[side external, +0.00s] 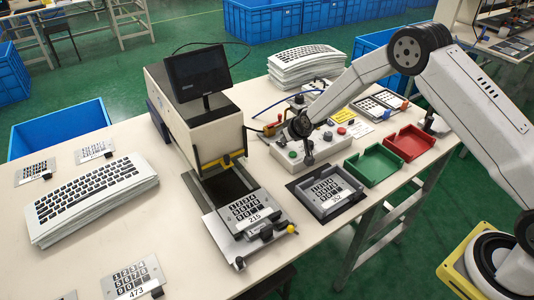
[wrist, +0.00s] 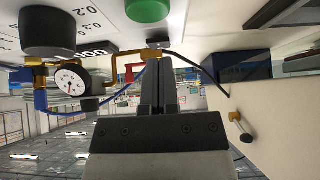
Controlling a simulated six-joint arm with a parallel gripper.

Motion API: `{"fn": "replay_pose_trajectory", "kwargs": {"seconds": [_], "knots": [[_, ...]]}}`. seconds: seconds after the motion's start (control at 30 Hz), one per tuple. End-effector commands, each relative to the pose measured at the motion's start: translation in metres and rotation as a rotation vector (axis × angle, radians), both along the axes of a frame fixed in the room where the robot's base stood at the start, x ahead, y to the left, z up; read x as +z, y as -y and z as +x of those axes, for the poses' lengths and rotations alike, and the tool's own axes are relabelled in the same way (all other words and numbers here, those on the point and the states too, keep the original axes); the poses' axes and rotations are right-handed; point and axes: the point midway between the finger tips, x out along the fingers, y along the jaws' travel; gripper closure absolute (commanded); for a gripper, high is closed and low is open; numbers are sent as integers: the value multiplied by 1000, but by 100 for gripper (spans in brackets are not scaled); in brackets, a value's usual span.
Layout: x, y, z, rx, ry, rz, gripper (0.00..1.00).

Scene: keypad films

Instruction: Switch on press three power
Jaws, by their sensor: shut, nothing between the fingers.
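The white control box (side external: 283,152) stands on the table, right of the beige press (side external: 205,125) with its dark monitor. The box carries green and red buttons and dark knobs; I cannot tell which control is the power switch. My gripper (side external: 308,159) points down over the box, its fingers together and empty. In the wrist view my gripper (wrist: 158,52) has its fingertips close to a small dark part (wrist: 158,43) on the panel; contact is unclear. A green button (wrist: 147,9), a black knob (wrist: 50,33) and a round gauge (wrist: 72,79) surround it.
A grey fixture (side external: 328,190) with a keypad plate lies in front of the box. Green (side external: 375,165) and red (side external: 407,142) trays are at the right. Stacked white keypad sheets (side external: 306,64) stand behind. A blue hose (wrist: 66,111) and brass piping (wrist: 117,65) run near the fingers.

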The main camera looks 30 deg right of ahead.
Motion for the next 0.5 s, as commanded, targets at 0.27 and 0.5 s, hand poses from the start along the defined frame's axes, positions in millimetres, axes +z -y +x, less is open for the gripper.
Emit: {"fn": "replay_pose_trajectory", "kwargs": {"seconds": [0.27,0.5], "knots": [[-8,0,-1,1,2,-1,100],[-8,0,-1,0,2,0,100]]}}
